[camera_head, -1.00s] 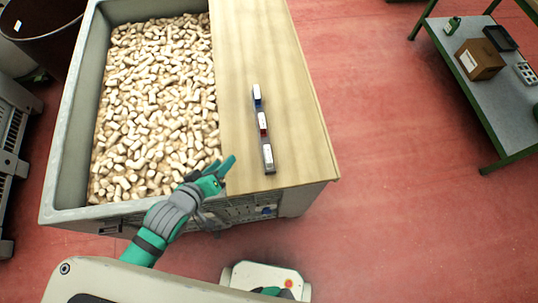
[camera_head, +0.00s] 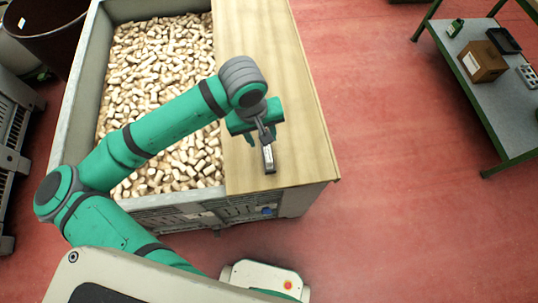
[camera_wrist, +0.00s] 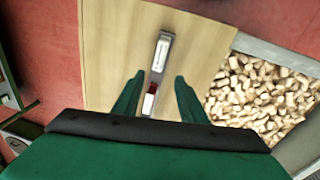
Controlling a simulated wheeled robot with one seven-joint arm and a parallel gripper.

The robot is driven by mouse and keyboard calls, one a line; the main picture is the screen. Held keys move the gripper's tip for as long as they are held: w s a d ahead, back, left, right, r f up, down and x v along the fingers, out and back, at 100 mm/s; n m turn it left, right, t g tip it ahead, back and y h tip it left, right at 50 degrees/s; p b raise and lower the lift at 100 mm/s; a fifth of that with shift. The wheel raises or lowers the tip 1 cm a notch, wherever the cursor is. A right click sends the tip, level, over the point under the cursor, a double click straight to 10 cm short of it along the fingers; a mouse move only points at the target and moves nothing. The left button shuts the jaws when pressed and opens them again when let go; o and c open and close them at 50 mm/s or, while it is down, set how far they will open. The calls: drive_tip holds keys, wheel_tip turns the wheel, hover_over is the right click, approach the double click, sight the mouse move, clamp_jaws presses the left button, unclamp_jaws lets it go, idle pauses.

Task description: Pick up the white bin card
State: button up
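A row of small holders with white faces lies on the wooden board (camera_head: 305,130). The nearest, a grey one with a white card face, which I take for the white bin card (camera_head: 269,160), shows below my gripper in the head view. In the wrist view it (camera_wrist: 161,55) lies beyond the fingertips. A red one with a white face (camera_wrist: 149,98) shows between the fingers. My gripper (camera_wrist: 156,82) is open and empty above the row.
The board covers the right part of a grey bin (camera_head: 75,110) full of cork stoppers (camera_head: 160,60). The board right of the row is bare. A green-framed table (camera_head: 500,100) with a cardboard box (camera_head: 483,62) stands at the far right, across red floor.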

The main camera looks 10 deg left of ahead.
sight(268, 154)
drive_tip(key=d+r, duration=0.1)
drive_tip(key=s+d+r+m+g, duration=0.1)
drive_tip(key=shift+d+r+y, duration=0.15)
drive_tip(key=shift+d+y, duration=0.15)
drive_tip(key=shift+y, duration=0.1)
wheel_tip(268, 154, down, 5)
drive_tip(key=shift+f, duration=0.15)
drive_tip(key=f, duration=0.5)
drive_tip(key=shift+s+a, duration=0.1)
drive_tip(key=shift+a, duration=0.2)
drive_tip(key=shift+f, duration=0.15)
drive_tip(key=shift+d, duration=0.1)
drive_tip(key=shift+s, duration=0.1)
clamp_jaws()
